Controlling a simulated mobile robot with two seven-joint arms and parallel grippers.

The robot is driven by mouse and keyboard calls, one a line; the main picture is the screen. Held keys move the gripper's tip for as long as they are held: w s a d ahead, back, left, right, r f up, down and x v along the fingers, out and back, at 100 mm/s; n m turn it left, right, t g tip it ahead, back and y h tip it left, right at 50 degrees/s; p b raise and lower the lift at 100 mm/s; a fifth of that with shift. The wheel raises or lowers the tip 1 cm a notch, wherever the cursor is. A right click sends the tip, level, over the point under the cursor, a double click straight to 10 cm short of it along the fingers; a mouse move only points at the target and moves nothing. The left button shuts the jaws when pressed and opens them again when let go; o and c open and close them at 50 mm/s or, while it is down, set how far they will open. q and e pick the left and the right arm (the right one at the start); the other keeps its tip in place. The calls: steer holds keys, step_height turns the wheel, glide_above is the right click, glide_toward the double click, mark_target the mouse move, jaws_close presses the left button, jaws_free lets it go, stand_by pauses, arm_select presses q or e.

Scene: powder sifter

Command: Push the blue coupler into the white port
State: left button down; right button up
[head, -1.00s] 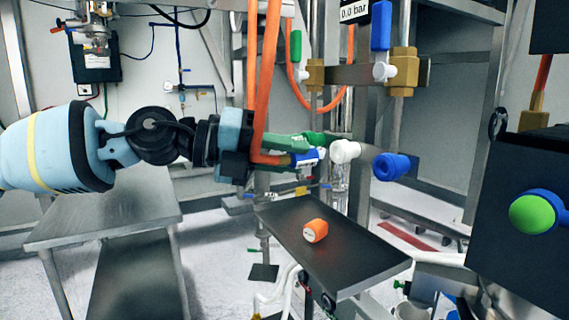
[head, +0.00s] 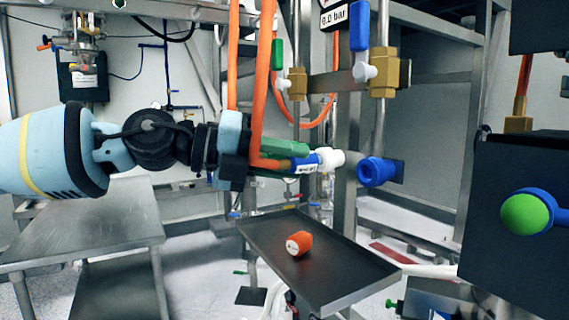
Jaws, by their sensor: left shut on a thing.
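The blue coupler (head: 303,164), with a white label band, sits at the end of an orange hose. My left gripper (head: 298,158), with green fingers, comes in from the left and is shut on the coupler. The white port (head: 331,158) is just right of the coupler, at about the same height. The coupler's front end meets or overlaps the port's left side in the picture; I cannot tell whether it is inside or how far. The fingers partly hide the coupler. My right gripper is not in view.
A blue port (head: 376,171) sits right of the white one. Valves with a green handle (head: 277,58) and a blue handle (head: 360,27) are above. An orange cap (head: 299,243) lies on a dark tray (head: 345,283) below.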

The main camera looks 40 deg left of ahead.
mark_target(286, 159)
arm_select(q)
steer(key=shift+w, duration=0.15)
stand_by(0.4)
steer(key=c, duration=1)
jaws_free()
steer(key=shift+c, duration=0.2)
steer(key=shift+v, duration=3.8)
